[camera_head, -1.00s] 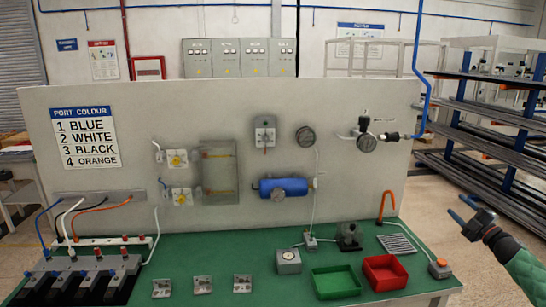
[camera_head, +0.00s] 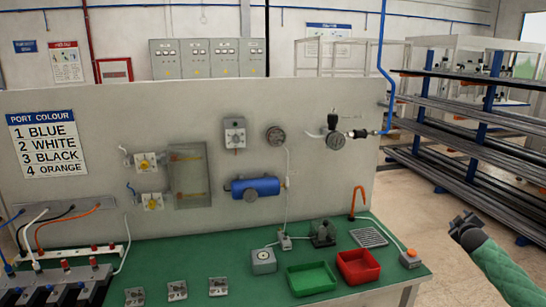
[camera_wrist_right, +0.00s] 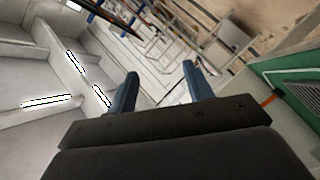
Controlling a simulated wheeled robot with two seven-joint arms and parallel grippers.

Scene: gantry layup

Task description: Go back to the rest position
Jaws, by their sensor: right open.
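My right gripper (camera_head: 462,222) is at the right of the head view, out beyond the right end of the green workbench (camera_head: 215,253), apart from everything on it. In the right wrist view its two blue fingers (camera_wrist_right: 158,85) stand apart with nothing between them. The bench's green top also shows at the right edge of that view. My left gripper is not in the head view.
A grey panel (camera_head: 340,190) with a blue cylinder (camera_head: 262,187) and a valve (camera_head: 336,141) stands behind the bench. A green tray (camera_head: 311,279) and a red tray (camera_head: 358,267) sit near its right end. A rack (camera_head: 455,128) of long bars stands behind my right arm.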

